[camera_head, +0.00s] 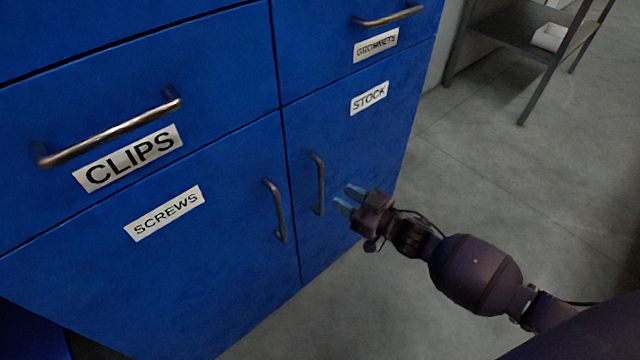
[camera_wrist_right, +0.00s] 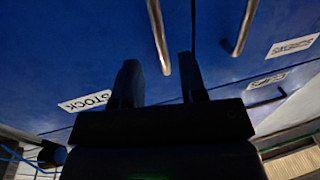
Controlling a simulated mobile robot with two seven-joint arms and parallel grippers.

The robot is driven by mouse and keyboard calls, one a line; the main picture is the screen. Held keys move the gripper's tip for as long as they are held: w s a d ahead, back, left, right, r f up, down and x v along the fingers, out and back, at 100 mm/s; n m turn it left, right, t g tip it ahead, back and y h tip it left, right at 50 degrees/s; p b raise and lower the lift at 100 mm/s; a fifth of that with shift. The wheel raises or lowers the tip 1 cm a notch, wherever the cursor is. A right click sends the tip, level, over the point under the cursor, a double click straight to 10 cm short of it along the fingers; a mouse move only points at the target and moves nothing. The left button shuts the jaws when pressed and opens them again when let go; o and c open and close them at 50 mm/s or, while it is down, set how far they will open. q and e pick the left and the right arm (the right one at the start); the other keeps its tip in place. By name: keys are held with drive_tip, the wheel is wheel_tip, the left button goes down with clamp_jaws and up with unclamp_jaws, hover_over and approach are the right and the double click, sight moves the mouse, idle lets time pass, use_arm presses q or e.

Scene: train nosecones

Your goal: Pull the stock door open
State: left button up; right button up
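The stock door (camera_head: 360,145) is the lower right blue door of the cabinet and looks shut, flush with its neighbour. Its white STOCK label (camera_head: 369,98) is near the top, and its upright metal bar handle (camera_head: 318,184) is near the left edge. My right gripper (camera_head: 344,197) is open just right of the handle, fingers pointing at it. In the right wrist view the handle (camera_wrist_right: 159,36) appears between the two fingers of the open gripper (camera_wrist_right: 158,62), towards their tips; I cannot tell whether they touch it. My left gripper is not in view.
The screws door (camera_head: 200,260) with its own upright handle (camera_head: 275,211) is just left. The clips drawer (camera_head: 220,90) and grommets drawer (camera_head: 330,45) are above. Grey floor (camera_head: 480,170) lies open to the right. A metal shelf rack (camera_head: 520,28) stands at the back right.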

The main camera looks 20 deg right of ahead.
sight(323, 186)
drive_tip(key=b+x, duration=0.1)
drive_tip(key=x, duration=0.6)
drive_tip(key=shift+w, duration=0.2)
drive_tip(key=shift+a, duration=0.1)
clamp_jaws()
